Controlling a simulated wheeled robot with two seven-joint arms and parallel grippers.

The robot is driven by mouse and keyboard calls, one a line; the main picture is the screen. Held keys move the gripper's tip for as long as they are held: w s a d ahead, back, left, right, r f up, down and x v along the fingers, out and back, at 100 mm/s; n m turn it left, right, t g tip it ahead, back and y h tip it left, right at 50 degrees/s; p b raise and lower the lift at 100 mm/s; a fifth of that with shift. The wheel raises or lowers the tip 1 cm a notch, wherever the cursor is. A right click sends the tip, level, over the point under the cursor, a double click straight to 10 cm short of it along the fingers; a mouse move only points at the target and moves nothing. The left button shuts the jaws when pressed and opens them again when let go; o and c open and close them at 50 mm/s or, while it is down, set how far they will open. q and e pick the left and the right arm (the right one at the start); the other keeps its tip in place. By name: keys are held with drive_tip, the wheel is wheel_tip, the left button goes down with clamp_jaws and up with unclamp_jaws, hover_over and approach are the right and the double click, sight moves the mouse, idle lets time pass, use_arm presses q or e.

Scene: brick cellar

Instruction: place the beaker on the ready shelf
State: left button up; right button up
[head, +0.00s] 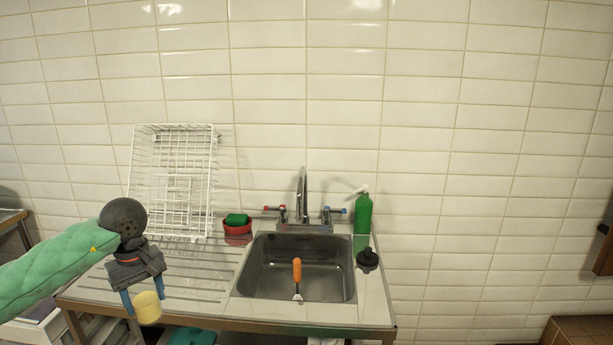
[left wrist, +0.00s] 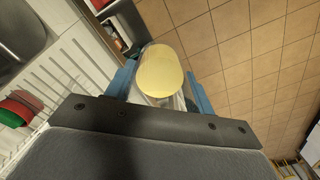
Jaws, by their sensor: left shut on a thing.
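A pale yellow beaker (head: 149,309) is between the two blue fingers of my left gripper (head: 143,296), at the front left of the sink counter in the head view. The gripper is shut on it. In the left wrist view the beaker (left wrist: 161,72) shows as a yellow oval between the fingers, with the tiled floor beyond it. It appears to be held at or just past the counter's front edge; its exact height is unclear. I cannot pick out a shelf marked as the ready shelf. My right gripper is not in view.
The counter (head: 195,284) has a sink (head: 270,275) holding an orange-handled tool (head: 297,275).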

use_arm(q)
drive_tip(key=shift+w+m, duration=0.25)
drive_tip(key=shift+m, duration=0.05)
drive_tip(key=shift+r+m, duration=0.15)
drive_tip(key=shift+m, duration=0.45)
drive_tip(key=shift+w+d+f+m, duration=0.1)
drive_tip(key=shift+w+f+m, duration=0.15)
drive_tip(key=shift+m, duration=0.15)
drive_tip(key=f, duration=0.1)
drive_tip(key=d+f+m, duration=0.1)
drive_tip(key=w+f+m, duration=0.1)
drive_tip(key=shift+w+d+f, duration=0.1)
drive_tip(key=shift+d, duration=0.25)
drive_tip(key=s+d+f+m, duration=0.2)
drive_tip(key=d+f, duration=0.4)
drive_tip(key=f, duration=0.1)
drive_tip(key=s+d+f+m, duration=0.2)
drive_tip(key=d+f, duration=0.5)
drive_tip(key=f, duration=0.1)
drive_tip(key=shift+s, duration=0.3)
drive_tip(key=shift+f, duration=0.1)
